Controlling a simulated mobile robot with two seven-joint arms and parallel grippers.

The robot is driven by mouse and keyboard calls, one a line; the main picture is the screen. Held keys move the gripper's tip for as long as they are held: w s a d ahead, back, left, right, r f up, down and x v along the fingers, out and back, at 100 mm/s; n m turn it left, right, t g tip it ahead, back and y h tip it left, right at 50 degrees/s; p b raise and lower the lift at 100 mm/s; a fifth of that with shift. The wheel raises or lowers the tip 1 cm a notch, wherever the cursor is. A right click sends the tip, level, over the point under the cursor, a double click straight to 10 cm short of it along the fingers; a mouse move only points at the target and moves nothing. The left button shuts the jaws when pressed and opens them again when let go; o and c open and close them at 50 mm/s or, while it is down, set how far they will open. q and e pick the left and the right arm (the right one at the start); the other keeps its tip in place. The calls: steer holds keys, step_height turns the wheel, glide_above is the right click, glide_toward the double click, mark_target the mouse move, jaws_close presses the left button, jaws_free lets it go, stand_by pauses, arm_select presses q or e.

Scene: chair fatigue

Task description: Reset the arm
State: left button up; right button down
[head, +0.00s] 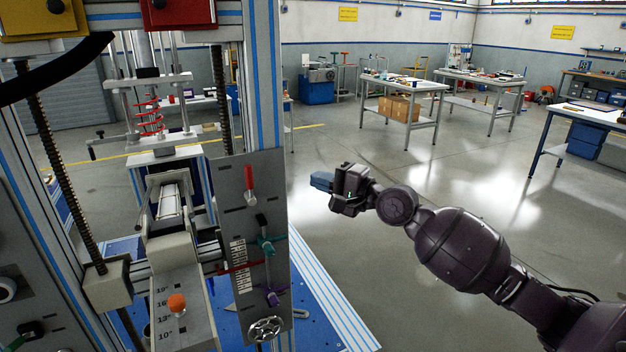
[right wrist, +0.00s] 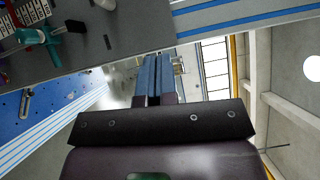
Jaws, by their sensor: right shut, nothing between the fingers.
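My right arm comes in from the lower right in the head view. Its gripper (head: 321,181) is in the air to the right of the test machine's grey lever panel (head: 235,190), apart from it. The blue fingers are shut and empty; they also show close together in the right wrist view (right wrist: 156,78). The panel carries a red lever (head: 249,180), a teal lever (head: 266,243), a purple knob (head: 272,297) and a round handwheel (head: 265,328). My left gripper does not show.
The machine's blue-striped upright frame (head: 264,80) fills the left side. Its blue base (head: 318,290) reaches toward the lower middle. Workbenches (head: 405,84) stand far back, and a blue-framed table (head: 590,115) is at the right. The floor around my right gripper is clear.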

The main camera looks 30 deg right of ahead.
stand_by(0.6)
steer(key=s+a+f+n+h, duration=0.1)
steer(key=s+f+n+h, duration=0.25)
steer(key=f+n, duration=0.55)
steer(key=s+f+n+h, duration=0.35)
steer(key=f+n, duration=0.35)
steer(key=f, duration=0.3)
steer(key=s+a+f+m+g+h, duration=0.1)
steer(key=s+f+g, duration=0.1)
steer(key=s+f, duration=0.7)
steer(key=s+a+f+m+g+h, duration=0.1)
steer(key=s+a+f+g, duration=0.1)
steer(key=s+f, duration=0.7)
steer(key=s, duration=0.2)
steer(key=shift+s+a+f+h, duration=0.25)
steer(key=shift+s+a+h, duration=0.05)
steer(key=shift+s+h, duration=0.1)
